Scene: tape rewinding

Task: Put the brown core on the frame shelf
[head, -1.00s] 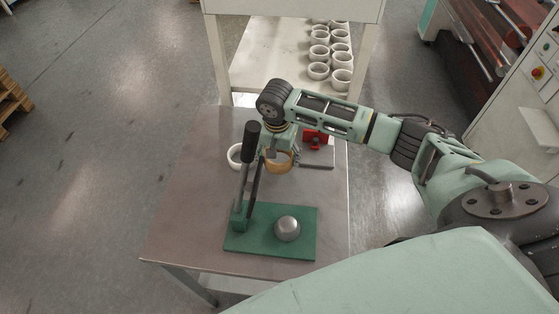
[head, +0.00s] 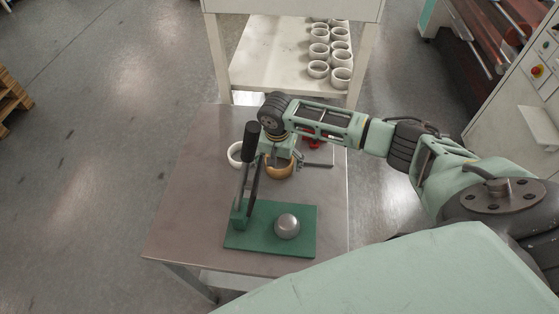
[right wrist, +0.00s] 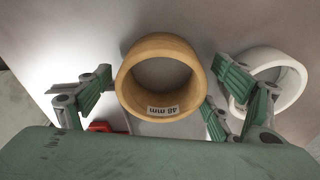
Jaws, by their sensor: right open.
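The brown core (head: 279,172) is a wooden ring on the grey table, behind the green press. In the right wrist view the brown core (right wrist: 129,88) shows a "48 mm" label. My right gripper (head: 281,158) is open over it; in the wrist view its green-padded fingers (right wrist: 160,95) stand on either side of the ring. Whether they touch it is not clear. The arm hides part of the core in the head view. A pale shelf (head: 262,62) between white frame posts is beyond the table and carries several white cores on its right side. My left gripper is not in view.
A white core (head: 235,155) lies left of the brown one, and shows close to the right fingers in the wrist view (right wrist: 291,82). A press with a black-handled lever (head: 250,145) and steel dome (head: 287,226) stands in front. A red object (head: 312,142) is behind the gripper.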

